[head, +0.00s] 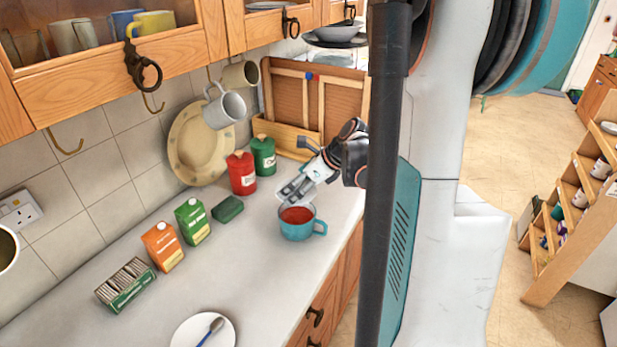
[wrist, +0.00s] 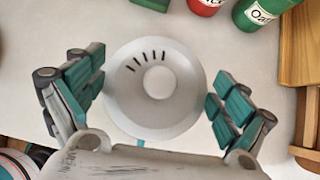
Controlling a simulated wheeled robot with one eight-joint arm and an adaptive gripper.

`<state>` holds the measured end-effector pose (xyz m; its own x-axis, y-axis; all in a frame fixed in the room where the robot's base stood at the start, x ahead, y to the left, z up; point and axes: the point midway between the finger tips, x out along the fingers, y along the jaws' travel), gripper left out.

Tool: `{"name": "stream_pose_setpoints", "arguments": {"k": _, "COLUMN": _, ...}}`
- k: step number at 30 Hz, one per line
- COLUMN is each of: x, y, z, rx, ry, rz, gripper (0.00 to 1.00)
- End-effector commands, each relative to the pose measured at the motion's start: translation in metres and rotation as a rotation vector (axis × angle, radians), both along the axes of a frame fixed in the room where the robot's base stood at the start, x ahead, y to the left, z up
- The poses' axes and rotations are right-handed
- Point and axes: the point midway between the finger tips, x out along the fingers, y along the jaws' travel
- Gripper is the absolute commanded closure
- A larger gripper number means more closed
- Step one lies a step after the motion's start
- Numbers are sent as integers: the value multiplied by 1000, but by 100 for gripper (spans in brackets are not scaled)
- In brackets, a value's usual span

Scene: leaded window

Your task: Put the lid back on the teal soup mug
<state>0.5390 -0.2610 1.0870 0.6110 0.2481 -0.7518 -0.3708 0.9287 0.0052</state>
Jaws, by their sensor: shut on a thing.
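The teal soup mug (head: 298,233) stands upright on the counter in the head view, its handle to the right. It is uncovered enough to show red soup (head: 297,215) inside. My gripper (head: 291,192) is just above and behind the mug's far rim. In the wrist view, a round pale lid (wrist: 185,100) with a central knob and several dark slots lies between the two fingers of my gripper (wrist: 158,92), which are shut on its sides. The mug's body is mostly hidden in the wrist view.
A red canister (head: 241,175) and a green canister (head: 264,157) stand behind the mug. A dark green block (head: 227,209) and cartons (head: 163,248) are to the left. A plate with a spoon (head: 190,335) lies in front. Mugs hang above on hooks.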

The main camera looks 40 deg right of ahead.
Motion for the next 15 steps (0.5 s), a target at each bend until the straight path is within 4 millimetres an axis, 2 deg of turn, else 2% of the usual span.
{"name": "stream_pose_setpoints", "arguments": {"k": 8, "x": 1, "y": 1, "z": -11, "rx": 0, "ry": 0, "rz": 3, "gripper": 25}}
{"name": "stream_pose_setpoints", "arguments": {"k": 15, "x": 1, "y": 1, "z": -31, "rx": 0, "ry": 0, "rz": 3, "gripper": 25}}
